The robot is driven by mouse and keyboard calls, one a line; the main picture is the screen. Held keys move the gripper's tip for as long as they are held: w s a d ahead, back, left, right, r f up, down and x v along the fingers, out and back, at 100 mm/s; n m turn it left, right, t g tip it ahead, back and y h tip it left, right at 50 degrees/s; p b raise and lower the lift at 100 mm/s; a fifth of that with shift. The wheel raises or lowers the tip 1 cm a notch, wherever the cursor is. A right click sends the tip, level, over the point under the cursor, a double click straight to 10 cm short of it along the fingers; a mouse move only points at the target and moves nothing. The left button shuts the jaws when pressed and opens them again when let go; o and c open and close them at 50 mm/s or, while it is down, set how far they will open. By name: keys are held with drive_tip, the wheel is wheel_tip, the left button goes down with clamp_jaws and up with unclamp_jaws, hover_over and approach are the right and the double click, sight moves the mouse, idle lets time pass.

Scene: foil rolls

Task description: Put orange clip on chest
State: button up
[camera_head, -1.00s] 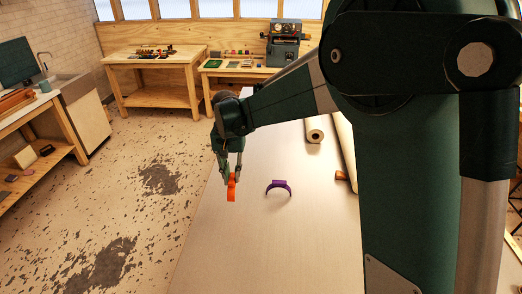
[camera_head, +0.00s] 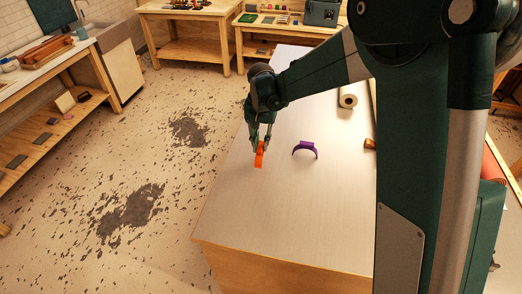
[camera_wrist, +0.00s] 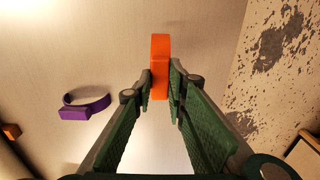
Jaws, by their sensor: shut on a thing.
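The orange clip (camera_head: 259,159) hangs between the fingers of my gripper (camera_head: 261,145), near the left edge of a wide grey top with a wooden side. In the wrist view, my gripper (camera_wrist: 160,90) is shut on the lower part of the upright orange clip (camera_wrist: 160,52). I cannot tell the gap between the clip and the surface. No separate chest is clearly seen; I cannot tell whether the grey-topped wooden body (camera_head: 270,205) is the chest.
A purple clip (camera_head: 305,149) lies on the grey top, right of my gripper; it also shows in the wrist view (camera_wrist: 86,106). A pale roll (camera_head: 347,100) lies farther back, and an orange-brown piece (camera_head: 370,144) lies at right. Workbenches (camera_head: 187,42) stand behind. Open floor lies left.

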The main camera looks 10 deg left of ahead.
sight(261, 146)
drive_tip(key=shift+f, duration=1.85)
drive_tip(key=shift+f, duration=0.2)
drive_tip(key=o, duration=0.8)
drive_tip(key=shift+o, duration=0.2)
drive_tip(key=shift+r, duration=0.2)
wheel_tip(261, 146, up, 12)
drive_tip(key=shift+r, duration=0.1)
